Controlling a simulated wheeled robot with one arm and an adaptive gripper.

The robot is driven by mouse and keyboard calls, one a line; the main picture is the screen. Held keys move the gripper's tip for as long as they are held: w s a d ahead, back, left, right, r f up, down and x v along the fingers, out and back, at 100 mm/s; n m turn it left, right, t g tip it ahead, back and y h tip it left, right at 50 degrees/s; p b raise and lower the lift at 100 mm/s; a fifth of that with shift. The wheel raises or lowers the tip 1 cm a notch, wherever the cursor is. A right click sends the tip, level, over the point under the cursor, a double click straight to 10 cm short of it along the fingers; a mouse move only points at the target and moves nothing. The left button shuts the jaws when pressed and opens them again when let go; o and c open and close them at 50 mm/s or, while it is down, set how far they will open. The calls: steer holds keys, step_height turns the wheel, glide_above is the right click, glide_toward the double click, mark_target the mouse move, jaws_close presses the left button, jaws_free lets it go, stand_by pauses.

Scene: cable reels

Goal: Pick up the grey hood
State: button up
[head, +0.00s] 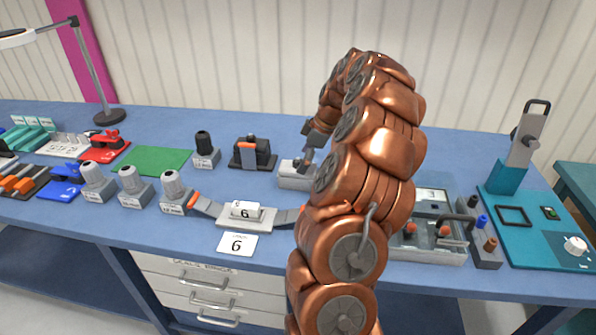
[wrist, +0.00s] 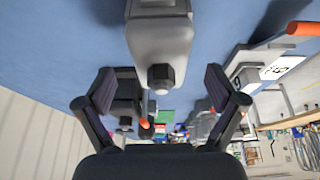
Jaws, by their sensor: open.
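The grey hood (wrist: 160,42) is a pale grey block with a dark hexagonal gland on its end. It fills the upper middle of the wrist view, and the gland shows between my two fingers. In the head view a light grey block (head: 294,178), apparently the same hood, sits on the blue bench, partly hidden by my arm. My gripper (wrist: 160,84) is open and empty, with one finger on each side of the gland and gaps showing on both sides. In the head view my gripper (head: 313,140) is just above the block. Contact cannot be made out.
A cradle (head: 243,217) with a card marked 6 is in front. Grey-topped glands (head: 132,184) stand left, and a grey tray (head: 430,250) lies right. A green mat (head: 156,161) is clear.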

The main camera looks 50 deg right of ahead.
mark_target(295, 176)
steer(key=shift+p+x, duration=1.65)
steer(key=shift+x, duration=1.55)
steer(key=shift+w+a+f, duration=0.2)
steer(key=shift+f, duration=0.15)
steer(key=shift+c, duration=0.2)
steer(key=c, duration=1.3)
